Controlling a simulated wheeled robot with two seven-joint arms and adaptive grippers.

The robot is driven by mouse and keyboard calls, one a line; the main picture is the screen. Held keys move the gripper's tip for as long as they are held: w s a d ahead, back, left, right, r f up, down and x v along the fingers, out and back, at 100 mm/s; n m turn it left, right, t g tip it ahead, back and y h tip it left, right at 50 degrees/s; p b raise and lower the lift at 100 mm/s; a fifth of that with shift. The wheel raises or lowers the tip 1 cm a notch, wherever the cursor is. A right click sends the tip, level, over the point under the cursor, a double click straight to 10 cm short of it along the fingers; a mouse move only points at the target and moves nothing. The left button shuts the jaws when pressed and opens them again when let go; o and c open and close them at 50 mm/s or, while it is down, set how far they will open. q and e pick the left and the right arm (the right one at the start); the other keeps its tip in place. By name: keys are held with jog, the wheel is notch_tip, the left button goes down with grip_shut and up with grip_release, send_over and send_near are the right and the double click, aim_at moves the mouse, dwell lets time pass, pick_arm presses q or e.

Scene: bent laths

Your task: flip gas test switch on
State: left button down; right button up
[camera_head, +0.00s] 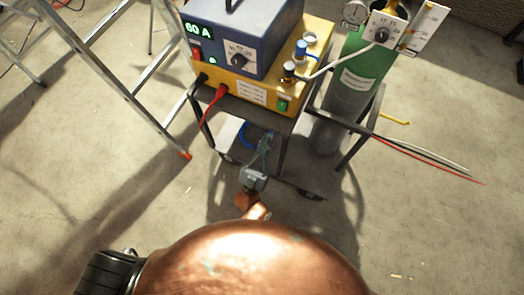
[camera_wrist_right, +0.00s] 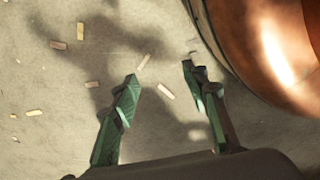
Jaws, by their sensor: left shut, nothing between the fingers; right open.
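A blue power unit (camera_head: 243,40) with a green "60 A" display sits on a yellow box (camera_head: 262,84) on a cart. A small green-lit switch (camera_head: 283,104) is on the right of the yellow box's front, beside a white label. I cannot read which switch is the gas test one, or its position. My left gripper (camera_head: 268,137) is shut and empty, below and in front of the yellow box, apart from the switch. My right gripper (camera_wrist_right: 160,74) is open and empty above the floor in the right wrist view.
A metal ladder (camera_head: 122,75) stands at left. A red cable (camera_head: 207,107) hangs from the yellow box. Small wood pieces (camera_wrist_right: 58,45) lie on the floor.

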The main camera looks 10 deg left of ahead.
pick_arm(q)
jog(key=s+f, duration=0.2)
jog(key=shift+s+a, duration=0.35)
jog(key=shift+s, duration=0.05)
pick_arm(e)
jog(key=shift+s+f, duration=0.3)
jog(key=shift+s, duration=0.05)
